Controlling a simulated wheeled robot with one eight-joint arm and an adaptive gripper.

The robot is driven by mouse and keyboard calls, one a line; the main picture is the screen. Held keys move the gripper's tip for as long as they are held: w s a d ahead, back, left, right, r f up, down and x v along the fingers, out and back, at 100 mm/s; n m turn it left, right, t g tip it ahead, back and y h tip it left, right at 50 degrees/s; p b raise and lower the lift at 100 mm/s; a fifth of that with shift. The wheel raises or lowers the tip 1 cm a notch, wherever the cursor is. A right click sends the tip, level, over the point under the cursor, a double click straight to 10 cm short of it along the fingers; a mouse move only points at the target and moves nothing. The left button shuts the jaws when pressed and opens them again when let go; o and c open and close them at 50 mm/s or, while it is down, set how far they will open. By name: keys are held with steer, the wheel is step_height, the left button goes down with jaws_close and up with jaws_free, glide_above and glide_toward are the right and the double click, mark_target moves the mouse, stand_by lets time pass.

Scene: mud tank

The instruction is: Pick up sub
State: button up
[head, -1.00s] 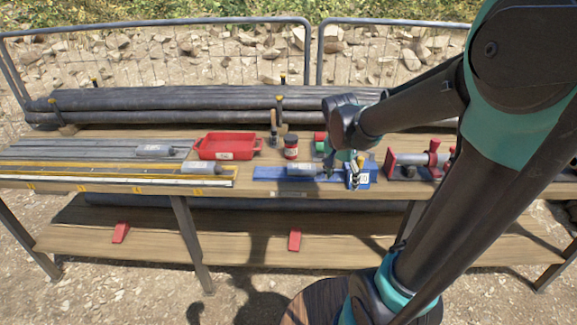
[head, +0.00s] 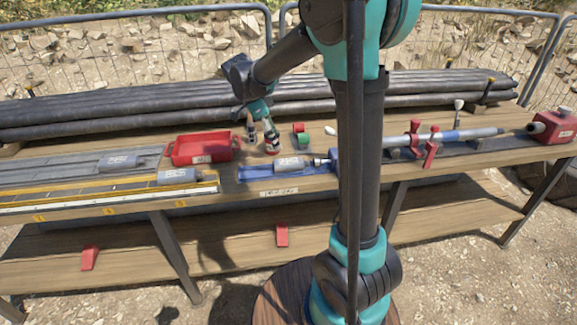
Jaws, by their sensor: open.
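Three grey labelled cylinders could be the sub; I cannot tell which one is meant. One grey cylinder (head: 290,163) lies on the blue tray (head: 262,172) at mid-bench. Another grey cylinder (head: 179,176) lies by the yellow-edged rails at left, and a third grey cylinder (head: 119,162) lies behind it. My gripper (head: 260,136) is open above the back of the bench, up and left of the mid-bench cylinder and apart from it. Its fingers overlap a dark red-banded jar (head: 272,146) in the picture. No cylinder is in its grasp.
A red tray (head: 203,150) stands left of my gripper. Red and green blocks (head: 301,136) lie to its right. A long grey rod (head: 455,137) rests in red clamps at right, near a red box (head: 553,127). Dark pipes (head: 180,112) line the back. My arm hides part of the bench.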

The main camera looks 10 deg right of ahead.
mark_target(288, 161)
steer(key=x, duration=0.9)
steer(key=shift+d+f, duration=0.55)
steer(key=shift+f, duration=0.35)
steer(key=shift+f, duration=0.25)
jaws_close()
